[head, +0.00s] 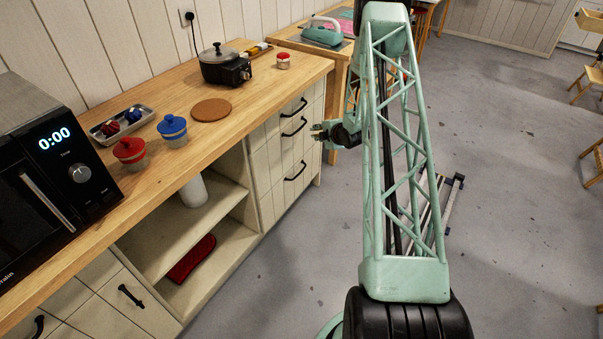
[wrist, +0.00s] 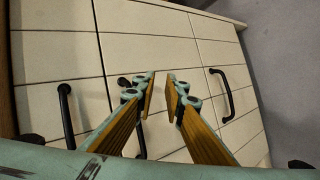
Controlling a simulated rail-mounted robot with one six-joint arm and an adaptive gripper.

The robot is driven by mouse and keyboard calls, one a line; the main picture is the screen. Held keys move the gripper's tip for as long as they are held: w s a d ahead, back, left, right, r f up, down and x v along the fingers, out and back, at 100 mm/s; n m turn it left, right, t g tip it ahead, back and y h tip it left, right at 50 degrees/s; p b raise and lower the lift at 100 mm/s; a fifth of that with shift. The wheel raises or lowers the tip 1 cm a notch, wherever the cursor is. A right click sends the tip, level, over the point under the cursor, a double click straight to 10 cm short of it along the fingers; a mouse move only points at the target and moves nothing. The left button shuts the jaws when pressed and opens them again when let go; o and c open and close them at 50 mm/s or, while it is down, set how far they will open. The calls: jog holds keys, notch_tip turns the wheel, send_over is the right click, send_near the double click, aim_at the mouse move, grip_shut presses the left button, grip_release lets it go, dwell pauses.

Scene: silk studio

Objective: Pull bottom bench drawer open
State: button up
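The bench's drawer stack (head: 276,178) has cream fronts and black bar handles, and its drawers look shut. The bottom drawer's handle (head: 295,172) is the lowest one in the head view. In the wrist view the bench lies sideways, and what looks like the bottom handle (wrist: 228,96) is at the right, clear of the fingers. My gripper (wrist: 162,78) is open and empty, its fingertips a short gap apart in front of the drawer fronts, left of that handle. In the head view my gripper (head: 318,131) is just right of the drawers, near middle-handle height.
The upper handle (head: 293,108) and middle handle (head: 294,127) sit above; my fingers partly hide the middle one in the wrist view. The wooden worktop (head: 235,125) overhangs the drawers. A side table (head: 335,70) stands behind. The grey floor before the drawers is clear.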

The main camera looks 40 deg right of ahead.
notch_tip(320, 180, down, 11)
jog(key=s+a+n+t, duration=0.2)
jog(key=n+t+y, duration=0.1)
jog(key=n+t, duration=0.1)
send_near(301, 172)
jog(key=s+d+r, duration=0.1)
jog(key=s+r, duration=0.1)
jog(key=shift+s+a+f+b, duration=0.3)
jog(key=shift+s+f, duration=0.3)
jog(key=shift+f, duration=0.15)
jog(key=shift+w+f, duration=0.1)
jog(key=shift+w, duration=0.1)
jog(key=shift+b+x, duration=1.8)
jog(key=shift+x, duration=4.9)
jog(key=shift+a, duration=0.1)
grip_shut()
